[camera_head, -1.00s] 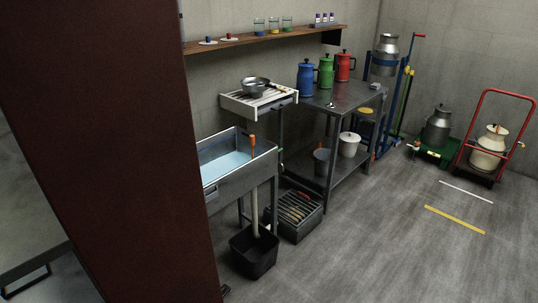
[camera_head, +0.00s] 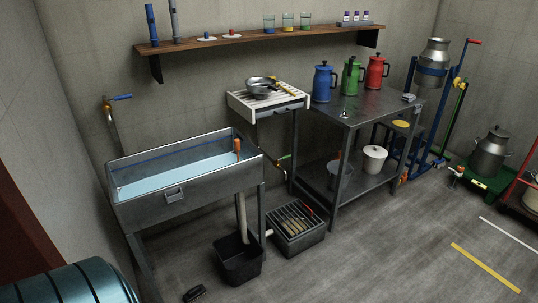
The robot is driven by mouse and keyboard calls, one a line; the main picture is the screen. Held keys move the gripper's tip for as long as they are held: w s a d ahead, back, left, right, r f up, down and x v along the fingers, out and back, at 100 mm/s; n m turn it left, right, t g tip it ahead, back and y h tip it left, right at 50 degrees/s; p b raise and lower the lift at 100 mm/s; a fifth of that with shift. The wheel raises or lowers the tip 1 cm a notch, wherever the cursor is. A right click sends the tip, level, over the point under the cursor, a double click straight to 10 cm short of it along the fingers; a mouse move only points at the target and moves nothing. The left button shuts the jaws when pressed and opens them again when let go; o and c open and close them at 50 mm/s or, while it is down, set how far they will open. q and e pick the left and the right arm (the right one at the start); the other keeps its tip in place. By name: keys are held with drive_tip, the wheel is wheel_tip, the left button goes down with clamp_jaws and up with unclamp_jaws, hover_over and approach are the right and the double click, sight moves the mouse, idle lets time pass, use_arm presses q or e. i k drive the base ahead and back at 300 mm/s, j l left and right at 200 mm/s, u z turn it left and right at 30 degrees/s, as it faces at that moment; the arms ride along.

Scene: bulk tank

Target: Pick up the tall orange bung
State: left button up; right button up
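A tall orange bung (camera_head: 237,147) stands upright at the right end of the metal wash trough (camera_head: 187,198), near its inner right corner. Its lower part is hidden or too small to make out. The trough holds light blue water. Neither of my grippers shows in the head view.
A black tub (camera_head: 238,262) stands under the trough, and a slatted crate (camera_head: 296,231) is beside it. A small dark object (camera_head: 194,293) lies on the floor in front. A teal ribbed cylinder (camera_head: 75,288) fills the lower left corner. The floor at front right is clear.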

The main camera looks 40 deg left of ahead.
sight(236, 141)
drive_tip(key=i+u, duration=0.35)
drive_tip(key=i, duration=0.15)
drive_tip(key=i+u, duration=0.35)
drive_tip(key=i+l+u, duration=0.35)
drive_tip(key=i, duration=0.2)
drive_tip(key=i+j+u, duration=0.15)
drive_tip(key=i+u, duration=0.3)
drive_tip(key=i, duration=0.2)
drive_tip(key=i+u, duration=0.4)
drive_tip(key=i, duration=0.25)
